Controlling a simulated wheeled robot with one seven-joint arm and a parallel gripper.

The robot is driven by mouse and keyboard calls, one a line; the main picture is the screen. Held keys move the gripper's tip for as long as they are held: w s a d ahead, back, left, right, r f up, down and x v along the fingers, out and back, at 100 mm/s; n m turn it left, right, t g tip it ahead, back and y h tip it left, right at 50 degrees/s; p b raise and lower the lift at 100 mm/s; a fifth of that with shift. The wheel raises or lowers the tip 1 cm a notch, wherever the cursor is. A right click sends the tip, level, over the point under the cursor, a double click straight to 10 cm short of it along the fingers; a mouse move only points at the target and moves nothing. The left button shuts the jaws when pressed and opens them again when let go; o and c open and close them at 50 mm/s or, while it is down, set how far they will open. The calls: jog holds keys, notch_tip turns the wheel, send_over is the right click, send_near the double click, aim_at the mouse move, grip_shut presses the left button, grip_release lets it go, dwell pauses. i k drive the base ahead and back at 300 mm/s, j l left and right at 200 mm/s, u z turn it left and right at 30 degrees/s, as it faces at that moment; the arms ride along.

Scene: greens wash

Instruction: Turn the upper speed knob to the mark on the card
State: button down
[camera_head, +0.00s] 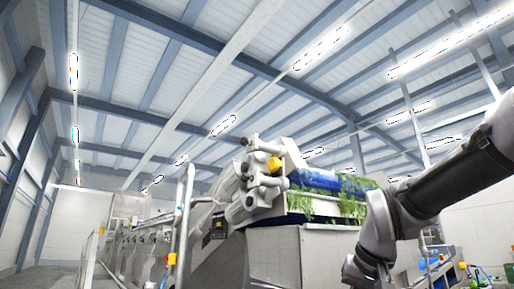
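No speed knob can be made out for certain. A small dark box (218,225) with tiny light marks sits on the side of the steel washing machine (275,255), too small to read. No card with a mark can be told apart. My arm (440,190) comes in from the right and bends down in front of the machine's right side. Its lowest visible part is at the bottom edge, and my gripper's fingers are not visible.
A long steel line (135,245) runs back left. Other equipment stands at lower right.

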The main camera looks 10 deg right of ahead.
aim_at(244, 141)
jog(key=z, duration=1.15)
jog(key=k+l+z, duration=0.1)
jog(key=z, duration=1.6)
jog(key=l+z, duration=0.1)
jog(key=z, duration=1.05)
jog(key=l+z, duration=0.1)
jog(key=z, duration=0.45)
jog(key=k, duration=0.15)
jog(key=k+u, duration=0.25)
jog(key=u, duration=0.15)
jog(key=k+j+u, duration=0.15)
jog(key=u, duration=0.25)
jog(key=j+u, duration=0.15)
jog(key=u, duration=4.55)
jog(key=i+j, duration=0.05)
jog(key=j, duration=0.05)
